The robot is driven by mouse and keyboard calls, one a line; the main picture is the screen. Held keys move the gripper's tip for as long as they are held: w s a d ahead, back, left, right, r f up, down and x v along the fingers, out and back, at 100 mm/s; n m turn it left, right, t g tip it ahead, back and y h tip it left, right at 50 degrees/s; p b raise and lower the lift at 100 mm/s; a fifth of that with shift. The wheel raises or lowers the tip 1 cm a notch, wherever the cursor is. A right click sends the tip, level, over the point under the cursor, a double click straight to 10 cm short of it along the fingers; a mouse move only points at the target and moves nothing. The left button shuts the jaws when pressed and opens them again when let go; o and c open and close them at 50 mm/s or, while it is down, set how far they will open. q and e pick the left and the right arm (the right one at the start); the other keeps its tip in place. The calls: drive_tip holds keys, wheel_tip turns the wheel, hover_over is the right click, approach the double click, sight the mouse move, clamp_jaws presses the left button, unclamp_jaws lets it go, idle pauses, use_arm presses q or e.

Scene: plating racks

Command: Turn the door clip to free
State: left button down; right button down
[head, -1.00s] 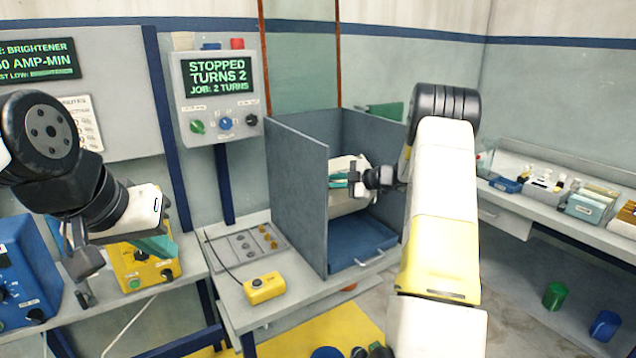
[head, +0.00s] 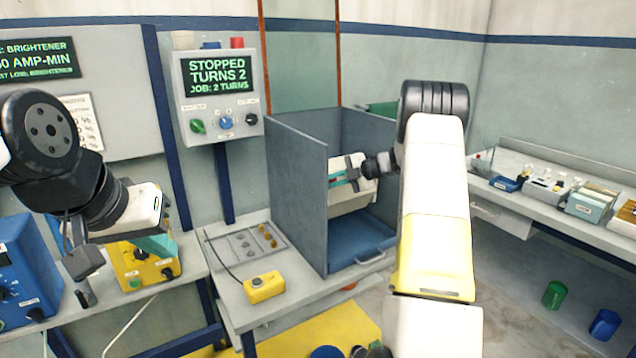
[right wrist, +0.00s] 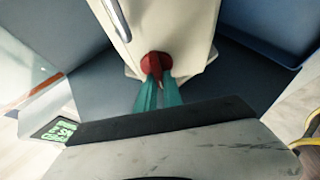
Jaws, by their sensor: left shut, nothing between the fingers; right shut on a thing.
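The door clip (right wrist: 156,62) is a red round piece on the face of the cream barrel (right wrist: 185,28) in the right wrist view. My right gripper (right wrist: 157,80) has its teal fingers shut on the clip. In the head view the cream barrel (head: 350,200) sits inside the blue-grey open-fronted housing, and my right gripper (head: 338,178) reaches its front; the clip is mostly hidden there by the fingers. My left gripper (head: 158,246) is shut and empty, pointing down over the yellow box at the left bench.
The housing's side wall (head: 298,190) stands left of the barrel, with a blue tray (head: 365,245) below. A control panel (head: 218,95) reads STOPPED, TURNS 2. A yellow pendant (head: 264,288) lies on the bench. A shelf with small containers (head: 545,183) runs along the right.

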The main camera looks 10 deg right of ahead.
drive_tip(key=c, duration=1.5)
unclamp_jaws()
drive_tip(key=v, duration=0.7)
drive_tip(key=shift+s+d+r, duration=0.15)
drive_tip(key=shift+s+d, duration=0.1)
drive_tip(key=shift+d, duration=0.05)
